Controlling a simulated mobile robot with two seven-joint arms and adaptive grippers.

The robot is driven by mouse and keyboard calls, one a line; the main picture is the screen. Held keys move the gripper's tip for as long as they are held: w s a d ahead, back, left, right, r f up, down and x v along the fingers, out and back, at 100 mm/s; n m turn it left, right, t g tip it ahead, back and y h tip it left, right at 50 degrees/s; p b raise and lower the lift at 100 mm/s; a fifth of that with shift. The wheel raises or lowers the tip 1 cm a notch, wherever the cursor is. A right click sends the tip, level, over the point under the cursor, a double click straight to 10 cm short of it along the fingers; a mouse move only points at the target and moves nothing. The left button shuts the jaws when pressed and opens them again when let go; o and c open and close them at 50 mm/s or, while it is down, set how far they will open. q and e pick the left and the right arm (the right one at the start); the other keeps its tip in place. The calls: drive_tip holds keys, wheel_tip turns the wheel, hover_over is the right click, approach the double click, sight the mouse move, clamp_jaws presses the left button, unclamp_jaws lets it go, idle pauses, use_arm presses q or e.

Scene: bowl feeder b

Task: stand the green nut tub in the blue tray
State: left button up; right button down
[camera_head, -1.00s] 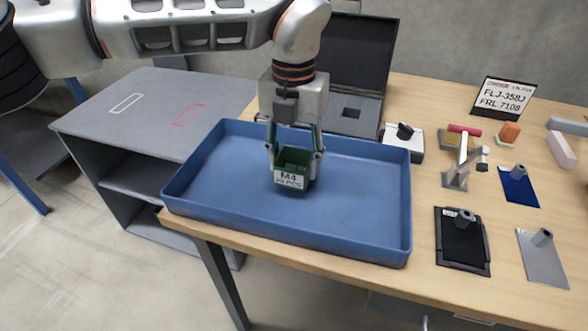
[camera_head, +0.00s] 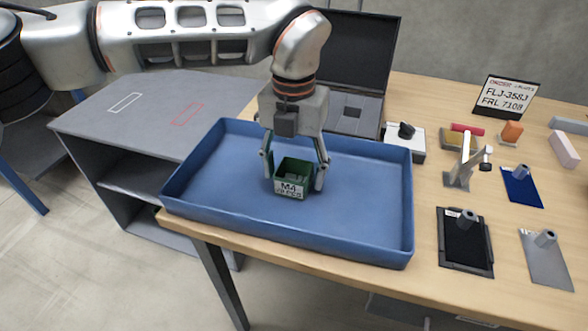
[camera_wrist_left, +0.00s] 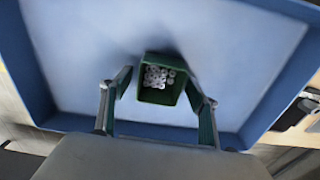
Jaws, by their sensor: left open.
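The green nut tub (camera_head: 291,187), with a white M4 label on its front, stands upright in the blue tray (camera_head: 225,205), near the tray's middle. In the left wrist view the tub (camera_wrist_left: 160,97) holds several pale nuts, and the tray floor (camera_wrist_left: 90,75) surrounds it. My left gripper (camera_head: 295,180) is open, with one finger on each side of the tub. In the left wrist view its fingers (camera_wrist_left: 160,102) are spread wide, with a gap beside the tub. My right gripper is not in view.
An open dark case (camera_head: 345,110) stands behind the tray. A small white device (camera_head: 405,142), a metal clamp (camera_head: 463,165) and several plates lie right of the tray. A grey cabinet (camera_head: 90,135) stands on the left. The tray floor around the tub is clear.

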use_arm(q)
wheel_tip(320, 180, up, 5)
drive_tip(key=shift+f+p, duration=0.2)
drive_tip(key=shift+p, duration=0.4)
wheel_tip(320, 180, up, 8)
drive_tip(key=p, duration=0.1)
drive_tip(key=shift+f, duration=0.25)
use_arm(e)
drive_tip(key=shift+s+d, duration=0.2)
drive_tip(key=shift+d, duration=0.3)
use_arm(q)
drive_tip(key=shift+s, duration=0.1)
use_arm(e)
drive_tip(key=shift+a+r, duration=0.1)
